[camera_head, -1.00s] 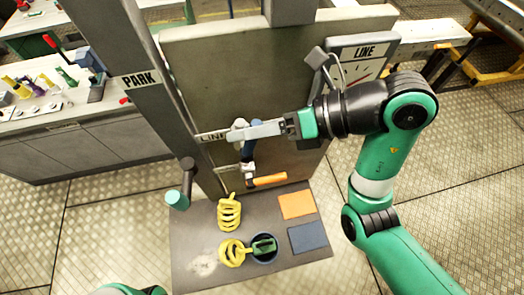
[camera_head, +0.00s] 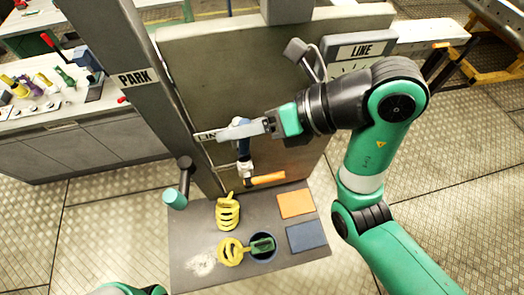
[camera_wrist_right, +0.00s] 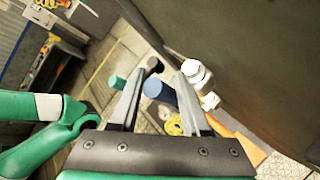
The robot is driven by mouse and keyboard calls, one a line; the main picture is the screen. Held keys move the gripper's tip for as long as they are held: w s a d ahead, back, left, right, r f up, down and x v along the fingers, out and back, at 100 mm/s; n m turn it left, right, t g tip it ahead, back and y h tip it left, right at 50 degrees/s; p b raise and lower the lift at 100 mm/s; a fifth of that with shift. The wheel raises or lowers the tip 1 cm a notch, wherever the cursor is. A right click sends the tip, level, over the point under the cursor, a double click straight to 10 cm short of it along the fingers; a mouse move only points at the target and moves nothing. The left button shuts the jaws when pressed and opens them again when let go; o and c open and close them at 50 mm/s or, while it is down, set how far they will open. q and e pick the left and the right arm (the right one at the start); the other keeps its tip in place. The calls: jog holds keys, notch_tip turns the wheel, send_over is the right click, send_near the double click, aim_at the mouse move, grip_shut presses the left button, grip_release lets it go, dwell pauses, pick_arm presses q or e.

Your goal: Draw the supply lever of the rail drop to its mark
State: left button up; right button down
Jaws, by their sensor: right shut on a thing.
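My right gripper (camera_head: 258,128) reaches in from the right in the head view, in front of the tall grey panel. It is shut on a blue grip (camera_head: 243,149), which shows between the fingers in the right wrist view (camera_wrist_right: 158,91). Below it, a pale valve body (camera_head: 246,169) carries an orange handle (camera_head: 267,178) pointing right. The white fitting (camera_wrist_right: 196,72) stands beside the right finger in the wrist view. A partly covered line label (camera_head: 207,135) is left of the fingertips. I cannot tell which part is the supply lever. My left gripper is out of view.
A post with a PARK label (camera_head: 138,78) stands left; a LINE gauge (camera_head: 360,55) is right.

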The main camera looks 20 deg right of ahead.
jog(key=shift+a, duration=0.15)
jog(key=shift+w+a+f, duration=0.1)
jog(key=shift+a, duration=0.2)
jog(key=c, duration=0.8)
grip_release()
jog(key=o, duration=0.5)
jog(key=shift+d, duration=0.1)
jog(key=shift+o, duration=0.4)
jog(key=shift+o, duration=1.1)
